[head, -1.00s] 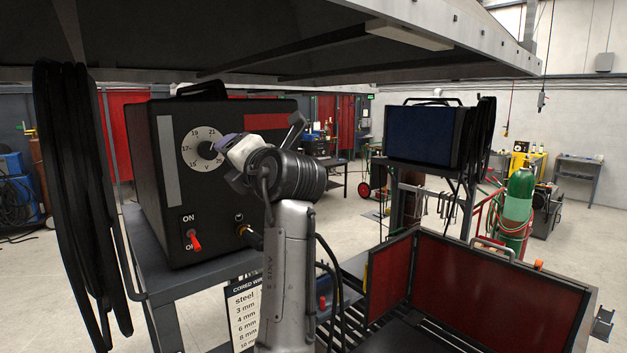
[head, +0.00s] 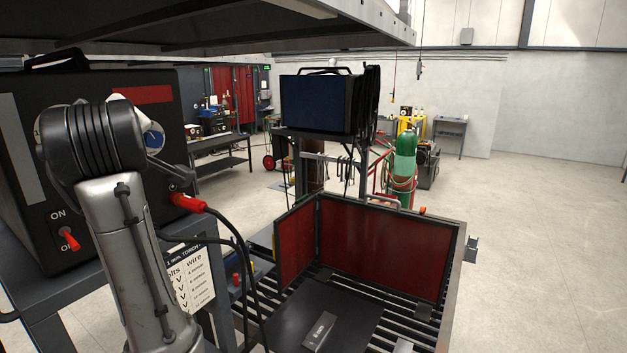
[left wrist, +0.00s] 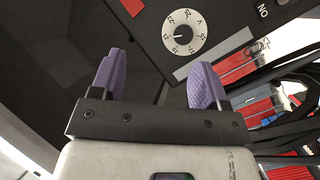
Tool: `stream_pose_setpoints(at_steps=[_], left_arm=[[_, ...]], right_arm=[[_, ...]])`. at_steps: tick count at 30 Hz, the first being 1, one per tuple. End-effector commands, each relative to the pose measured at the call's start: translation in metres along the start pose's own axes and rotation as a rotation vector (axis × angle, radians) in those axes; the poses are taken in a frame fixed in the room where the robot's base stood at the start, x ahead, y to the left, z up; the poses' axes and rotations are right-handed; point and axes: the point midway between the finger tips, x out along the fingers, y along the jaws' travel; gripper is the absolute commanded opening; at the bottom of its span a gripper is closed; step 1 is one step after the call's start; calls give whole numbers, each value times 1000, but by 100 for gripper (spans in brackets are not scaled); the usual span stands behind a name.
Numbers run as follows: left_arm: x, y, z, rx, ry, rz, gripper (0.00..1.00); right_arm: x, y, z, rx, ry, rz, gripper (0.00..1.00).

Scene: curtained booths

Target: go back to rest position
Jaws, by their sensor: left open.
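My left gripper shows in the left wrist view (left wrist: 160,85), its two purple fingers wide apart with nothing between them. It faces the black welding power unit, whose round white voltage dial (left wrist: 184,32) lies beyond the fingertips, apart from them. The red ON/OFF switch (head: 70,239) on the unit shows left of the arm. My right gripper is in neither view.
A slatted welding table (head: 440,320) with red screens (head: 385,245) stands at front centre, a dark plate (head: 290,325) on it. A red-handled cable plug (head: 188,203) is close beside my arm. A wire chart (head: 190,280) hangs below. Open floor (head: 550,260) lies to the right.

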Motion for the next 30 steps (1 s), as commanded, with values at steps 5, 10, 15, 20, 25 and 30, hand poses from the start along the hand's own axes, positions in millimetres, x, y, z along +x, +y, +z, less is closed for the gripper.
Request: stream_pose_setpoints(at_steps=[5, 10, 15, 20, 25, 30], left_arm=[[-34, 3, -16, 193, -7, 169, 69], [-54, -14, 9, 421, -19, 326, 69], [-64, -44, 59, 584, -64, 434, 69], [-76, -87, 120, 677, -160, 504, 69], [-94, -142, 183, 759, -289, 538, 69], [-118, -205, 238, 842, -439, 526, 69]], right_arm=[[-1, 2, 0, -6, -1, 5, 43], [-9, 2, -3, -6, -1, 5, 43], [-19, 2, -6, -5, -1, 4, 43], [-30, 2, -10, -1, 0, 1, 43], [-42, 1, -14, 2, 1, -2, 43], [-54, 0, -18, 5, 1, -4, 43]])
